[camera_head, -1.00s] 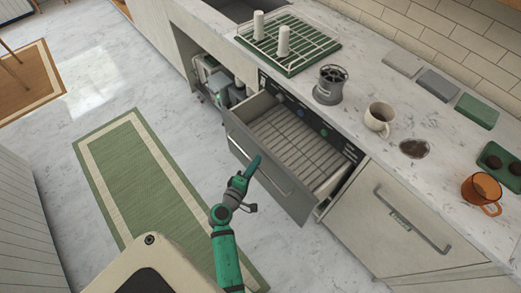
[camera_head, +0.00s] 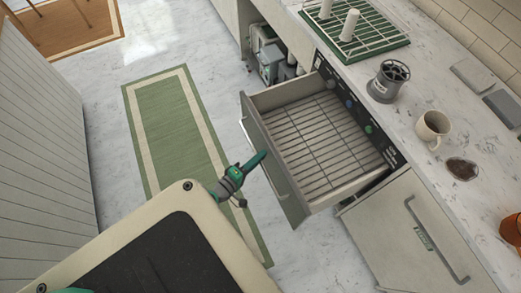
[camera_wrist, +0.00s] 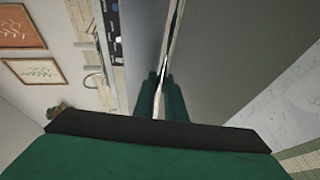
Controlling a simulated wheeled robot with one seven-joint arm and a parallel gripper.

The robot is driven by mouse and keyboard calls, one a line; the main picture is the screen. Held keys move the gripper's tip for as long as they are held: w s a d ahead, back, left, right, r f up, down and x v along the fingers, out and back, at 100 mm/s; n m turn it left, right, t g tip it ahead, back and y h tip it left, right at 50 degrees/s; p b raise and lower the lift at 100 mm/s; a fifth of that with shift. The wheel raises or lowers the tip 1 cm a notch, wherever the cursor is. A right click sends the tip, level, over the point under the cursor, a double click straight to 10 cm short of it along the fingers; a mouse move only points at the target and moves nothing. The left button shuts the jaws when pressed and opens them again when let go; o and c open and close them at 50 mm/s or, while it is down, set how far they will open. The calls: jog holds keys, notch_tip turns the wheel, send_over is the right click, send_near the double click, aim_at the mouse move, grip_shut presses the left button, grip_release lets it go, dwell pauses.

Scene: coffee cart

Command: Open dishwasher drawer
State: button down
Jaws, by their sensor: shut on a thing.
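The dishwasher drawer (camera_head: 292,176) stands pulled far out from the counter front, with an empty wire rack (camera_head: 318,138) inside. Its long bar handle (camera_head: 246,137) runs across the grey front panel. My gripper (camera_head: 262,156) is at the drawer's front, at the handle, with green fingers shut on it. In the wrist view, the green fingers (camera_wrist: 165,95) close around the thin bright handle bar (camera_wrist: 172,50) beside the dark drawer front (camera_wrist: 225,60). The exact contact is partly hidden by the gripper body.
The counter above holds a green drying rack (camera_head: 372,42), a grey grinder-like container (camera_head: 388,80) and a white mug (camera_head: 432,128). A closed cabinet door with a handle (camera_head: 437,238) is right of the drawer. A green rug (camera_head: 180,135) lies on the open floor to the left.

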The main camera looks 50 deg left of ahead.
jog(key=c, duration=2.1)
grip_release()
jog(key=v, duration=1)
jog(key=shift+s+r, duration=0.1)
jog(key=shift+s, duration=0.3)
jog(key=shift+d, duration=0.1)
